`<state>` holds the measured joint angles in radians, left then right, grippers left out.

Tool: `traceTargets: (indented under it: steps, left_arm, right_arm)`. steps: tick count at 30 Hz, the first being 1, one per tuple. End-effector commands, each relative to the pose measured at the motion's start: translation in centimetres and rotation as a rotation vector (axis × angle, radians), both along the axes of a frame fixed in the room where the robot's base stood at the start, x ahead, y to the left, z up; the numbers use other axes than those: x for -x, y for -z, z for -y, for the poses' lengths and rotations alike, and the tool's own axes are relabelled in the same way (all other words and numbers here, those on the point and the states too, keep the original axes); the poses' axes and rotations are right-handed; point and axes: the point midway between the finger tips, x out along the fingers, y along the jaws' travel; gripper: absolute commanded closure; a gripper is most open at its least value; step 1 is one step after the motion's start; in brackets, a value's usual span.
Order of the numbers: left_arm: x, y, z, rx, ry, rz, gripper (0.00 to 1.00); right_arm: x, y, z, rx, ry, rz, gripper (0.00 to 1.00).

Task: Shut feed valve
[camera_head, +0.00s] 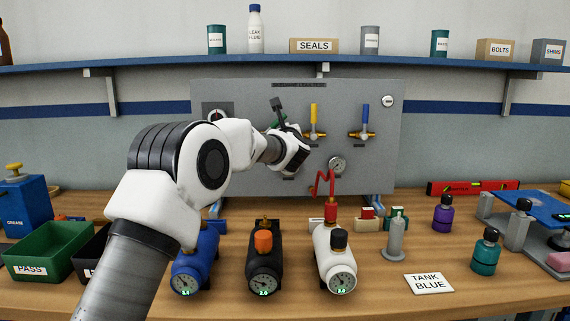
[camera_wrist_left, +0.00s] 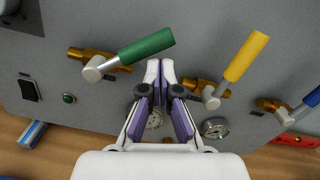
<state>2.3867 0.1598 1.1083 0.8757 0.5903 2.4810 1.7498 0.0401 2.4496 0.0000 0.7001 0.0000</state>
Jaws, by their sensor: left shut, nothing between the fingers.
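The grey panel (camera_head: 370,100) carries three lever valves with brass bodies. The yellow lever (camera_head: 313,113) and blue lever (camera_head: 365,114) stand upright. The green lever (camera_head: 277,123) is mostly hidden by my left wrist; the wrist view shows this green lever (camera_wrist_left: 147,47) whole, tilted further over to the right than the yellow lever (camera_wrist_left: 246,57). The blue lever (camera_wrist_left: 312,97) is at the right edge. I cannot read which valve is the feed. My left gripper (camera_wrist_left: 161,66) is shut and empty, between the green and yellow valves, apart from both levers. My right gripper is not in view.
A gauge (camera_head: 337,166) and bent red tube (camera_head: 324,183) are below the valves. A green bin (camera_head: 50,248) is left; bottles (camera_head: 486,252) are right. A shelf (camera_head: 300,66) runs above.

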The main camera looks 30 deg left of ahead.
Motion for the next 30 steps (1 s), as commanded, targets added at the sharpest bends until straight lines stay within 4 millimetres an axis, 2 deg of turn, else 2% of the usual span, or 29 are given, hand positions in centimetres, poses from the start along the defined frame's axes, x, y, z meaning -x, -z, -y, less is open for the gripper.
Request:
traceTargets:
  steps: [1, 5, 15, 24, 30]
  left_arm:
    - [0.1, 0.0, -0.2, 0.000, -0.001, 0.007, 1.00]
    - [0.4, -0.8, -0.6, -0.003, -0.001, 0.004, 1.00]
    - [1.2, -2.5, -1.9, 0.268, -0.002, 0.168, 1.00]
    - [1.9, -3.7, -3.2, 0.461, -0.002, 0.285, 1.00]
    - [2.2, -3.9, -3.6, 0.461, -0.003, 0.283, 1.00]
  right_arm:
    - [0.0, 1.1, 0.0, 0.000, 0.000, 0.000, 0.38]
    - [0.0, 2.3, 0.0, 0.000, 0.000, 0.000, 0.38]
    - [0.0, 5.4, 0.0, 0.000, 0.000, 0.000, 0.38]
    - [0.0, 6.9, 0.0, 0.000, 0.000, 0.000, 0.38]
    - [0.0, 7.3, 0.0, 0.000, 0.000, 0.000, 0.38]
